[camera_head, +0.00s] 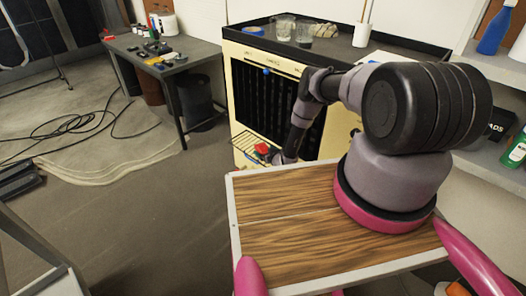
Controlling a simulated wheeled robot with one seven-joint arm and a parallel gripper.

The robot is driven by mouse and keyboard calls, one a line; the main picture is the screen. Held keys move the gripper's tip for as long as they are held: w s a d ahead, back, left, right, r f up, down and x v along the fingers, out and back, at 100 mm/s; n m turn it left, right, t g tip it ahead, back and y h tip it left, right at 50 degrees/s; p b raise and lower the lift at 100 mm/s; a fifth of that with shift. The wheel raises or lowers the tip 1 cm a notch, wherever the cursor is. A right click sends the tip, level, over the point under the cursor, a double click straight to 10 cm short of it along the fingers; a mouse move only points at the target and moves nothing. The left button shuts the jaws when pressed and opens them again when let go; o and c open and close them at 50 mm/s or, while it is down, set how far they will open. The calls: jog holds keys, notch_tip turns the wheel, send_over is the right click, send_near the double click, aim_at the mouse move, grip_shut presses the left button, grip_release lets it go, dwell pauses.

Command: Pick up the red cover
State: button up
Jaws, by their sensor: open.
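A small red object (262,149), which looks like the red cover, is at the lower front of the cream cabinet, by a wire rack (246,146). It is too small to make out its exact shape. My arm reaches forward and down, and my gripper (279,158) is just right of the red object, very close to it. The fingers are tiny and partly hidden by the arm, so I cannot tell whether they touch or surround the red object. My gripper is open.
The cream cabinet (242,100) has a dark slatted front and a black top (340,48) with glass jars (285,27). A work table (195,52) with small items stands back left. Black cables (80,122) lie on the left floor. Shelves are at right.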

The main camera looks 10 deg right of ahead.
jog(key=shift+w+f, duration=0.1)
jog(key=shift+w, duration=0.05)
grip_shut()
